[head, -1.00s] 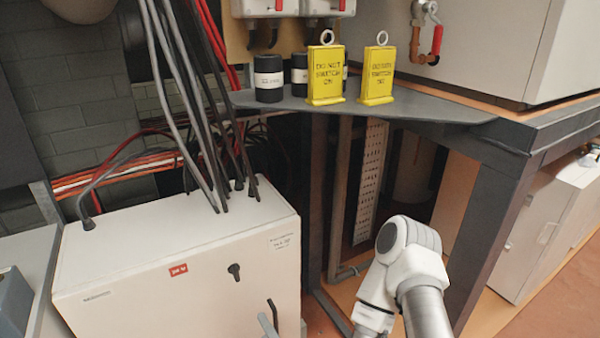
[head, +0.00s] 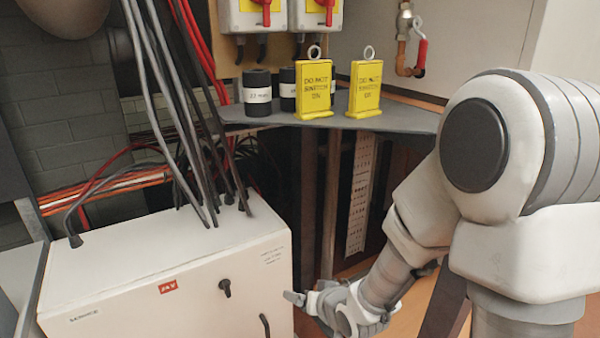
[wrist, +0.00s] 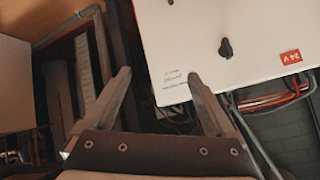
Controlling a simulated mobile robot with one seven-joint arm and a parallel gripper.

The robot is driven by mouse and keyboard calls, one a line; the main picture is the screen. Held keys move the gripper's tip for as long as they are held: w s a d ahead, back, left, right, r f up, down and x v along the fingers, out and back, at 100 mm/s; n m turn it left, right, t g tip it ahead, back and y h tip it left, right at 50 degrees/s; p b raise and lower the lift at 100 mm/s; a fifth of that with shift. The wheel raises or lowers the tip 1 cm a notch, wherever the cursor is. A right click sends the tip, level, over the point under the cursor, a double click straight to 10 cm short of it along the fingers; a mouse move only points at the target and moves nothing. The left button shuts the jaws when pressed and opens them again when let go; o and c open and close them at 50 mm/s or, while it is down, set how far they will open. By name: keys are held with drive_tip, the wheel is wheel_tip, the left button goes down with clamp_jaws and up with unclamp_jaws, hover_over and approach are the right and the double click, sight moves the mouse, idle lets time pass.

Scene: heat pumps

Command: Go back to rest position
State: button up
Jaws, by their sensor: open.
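My gripper (head: 300,298) is beside the right edge of the white cabinet (head: 170,270) in the head view, low in the picture. My arm fills the right side of that view. In the wrist view my gripper (wrist: 160,85) shows two spread fingers with nothing between them. The white cabinet (wrist: 200,55) fills the upper right there, with its black knob (wrist: 225,47) and red 24 V label (wrist: 291,57). One finger overlaps the cabinet's edge in the picture; I cannot tell whether it touches.
Two yellow "do not switch on" signs (head: 314,90) and several black canisters (head: 257,92) stand on the grey shelf (head: 400,121). Red-handled switches (head: 266,12) and a red-handled valve (head: 419,52) are above. Thick cables (head: 165,100) run down onto the cabinet.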

drive_tip(key=s+d+r+g+h, duration=0.1)
drive_tip(key=s+d+r+h, duration=0.4)
drive_tip(key=d+r, duration=0.55)
drive_tip(key=s+d+r+g, duration=0.1)
drive_tip(key=s+r, duration=0.4)
drive_tip(key=s, duration=0.3)
drive_tip(key=s+d+r+g, duration=0.1)
drive_tip(key=s+r, duration=0.3)
drive_tip(key=s, duration=0.4)
wheel_tip(320, 180, up, 13)
drive_tip(key=p, duration=1.3)
drive_tip(key=shift+w+r+m+y, duration=0.15)
drive_tip(key=shift+w+m+y, duration=0.15)
drive_tip(key=shift+a, duration=0.1)
